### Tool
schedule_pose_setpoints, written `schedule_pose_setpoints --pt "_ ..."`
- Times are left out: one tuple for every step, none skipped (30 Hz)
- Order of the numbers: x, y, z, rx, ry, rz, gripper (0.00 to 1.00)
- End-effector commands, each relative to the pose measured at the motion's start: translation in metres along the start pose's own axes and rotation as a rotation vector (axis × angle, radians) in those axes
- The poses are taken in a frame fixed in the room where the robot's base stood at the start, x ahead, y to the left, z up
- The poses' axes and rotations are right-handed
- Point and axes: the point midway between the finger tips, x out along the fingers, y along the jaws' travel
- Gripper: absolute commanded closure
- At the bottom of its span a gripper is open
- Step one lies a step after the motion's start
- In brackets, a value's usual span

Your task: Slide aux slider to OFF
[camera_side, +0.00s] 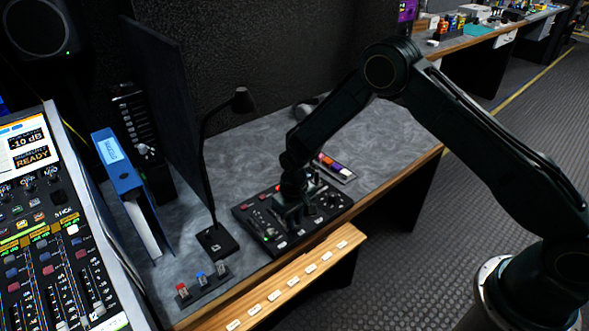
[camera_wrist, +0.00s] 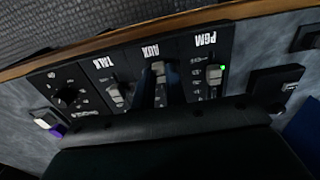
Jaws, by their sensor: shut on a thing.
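A black control panel (camera_side: 322,212) lies on the grey desk, with my gripper (camera_side: 291,208) down over its middle. In the wrist view the panel appears upside down, with columns marked TALK, AUX and PGM. The aux slider (camera_wrist: 158,68) has a grey cap below the AUX label. My gripper (camera_wrist: 161,87) is shut on this cap, one dark finger on each side. The fingers hide part of the aux track and its scale, so I cannot read the exact setting. In the side view my gripper hides the cap.
The PGM slider (camera_wrist: 214,75), with a green light beside it, and the TALK slider (camera_wrist: 118,92) flank the aux slider closely. A desk lamp (camera_side: 216,240) stands left of the panel.

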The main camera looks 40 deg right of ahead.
Motion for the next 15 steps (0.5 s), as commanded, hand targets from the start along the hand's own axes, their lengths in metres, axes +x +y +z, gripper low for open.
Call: schedule_pose_setpoints --pt "-0.0002 -0.0003 0.0029 -0.001 -0.003 0.000 1.00" --pt "-0.0001 -0.0003 0.0035 -0.001 -0.002 0.000 1.00" --pt "-0.0001 -0.0003 0.0040 -0.001 -0.003 0.000 1.00" --pt "0.0000 -0.0003 0.0043 -0.001 -0.003 0.000 1.00" --pt "0.0000 -0.0003 0.0045 -0.001 -0.004 0.000 1.00" --pt "0.0001 -0.0003 0.0047 -0.001 -0.005 0.000 1.00" --pt "0.0001 -0.0003 0.0049 -0.001 -0.006 0.000 1.00" --pt "0.0001 -0.0003 0.0051 -0.001 -0.006 0.000 1.00" --pt "0.0001 -0.0003 0.0054 -0.002 -0.007 0.000 1.00" --pt "0.0001 -0.0003 0.0055 -0.002 -0.008 0.000 1.00" --pt "0.0002 -0.0003 0.0058 -0.002 -0.009 0.000 0.83" --pt "0.0002 -0.0003 0.0060 -0.002 -0.010 0.000 0.75" --pt "0.0003 -0.0002 0.0059 -0.002 -0.009 0.000 0.69" --pt "0.0002 -0.0002 0.0056 -0.001 -0.009 0.000 0.64" --pt "0.0002 -0.0002 0.0052 -0.001 -0.007 0.000 0.64"
